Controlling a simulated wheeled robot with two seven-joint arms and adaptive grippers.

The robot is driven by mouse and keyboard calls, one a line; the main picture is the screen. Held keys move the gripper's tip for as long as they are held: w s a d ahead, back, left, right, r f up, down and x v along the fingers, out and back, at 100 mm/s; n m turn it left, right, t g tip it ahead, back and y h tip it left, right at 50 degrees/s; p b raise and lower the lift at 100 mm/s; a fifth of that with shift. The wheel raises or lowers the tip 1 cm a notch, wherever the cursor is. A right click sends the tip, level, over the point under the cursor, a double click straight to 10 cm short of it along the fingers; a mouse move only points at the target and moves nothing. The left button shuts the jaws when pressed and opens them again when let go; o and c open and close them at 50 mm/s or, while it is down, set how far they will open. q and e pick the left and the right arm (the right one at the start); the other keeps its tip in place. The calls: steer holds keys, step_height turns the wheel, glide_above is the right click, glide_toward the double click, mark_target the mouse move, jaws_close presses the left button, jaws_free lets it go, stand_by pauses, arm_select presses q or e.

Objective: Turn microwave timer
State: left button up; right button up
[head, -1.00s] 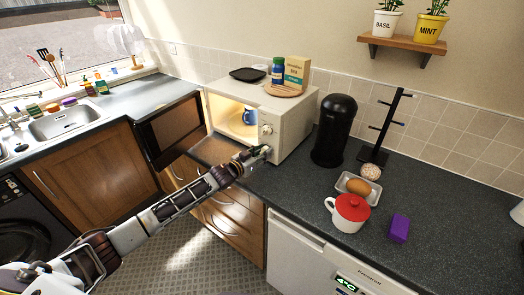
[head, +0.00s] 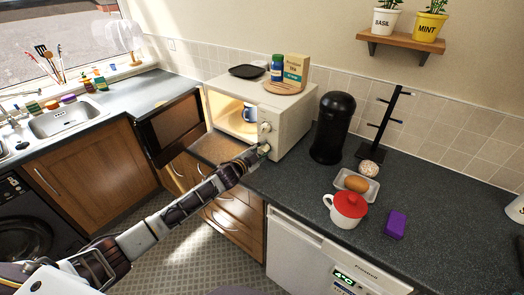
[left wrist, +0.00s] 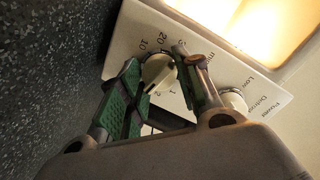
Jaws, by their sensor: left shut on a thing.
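The cream microwave (head: 292,126) stands on the counter with its door (head: 170,127) swung wide open to the left. Its lit inside holds a blue and white mug (head: 249,114). My left gripper (head: 262,149) is at the lower knob on the front panel, with its fingers around it. In the left wrist view, this white timer knob (left wrist: 158,72) sits between the green-padded fingers of my gripper (left wrist: 160,68), which are shut on it. Numbers are printed around the knob. The power knob (head: 264,128) is above it, free, and shows partly behind a finger in the wrist view (left wrist: 235,100).
A dark tray (head: 247,71), a blue jar (head: 277,68) and a carton (head: 296,70) stand on the microwave. A black bin (head: 331,128) stands close on its right. A red-lidded mug (head: 346,209) and a purple block (head: 395,224) are on the counter.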

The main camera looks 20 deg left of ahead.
stand_by(0.3)
arm_select(q)
steer(key=o, duration=1)
steer(key=shift+o, duration=0.2)
steer(key=shift+v, duration=0.9)
steer(key=v, duration=1)
steer(key=shift+s, duration=0.1)
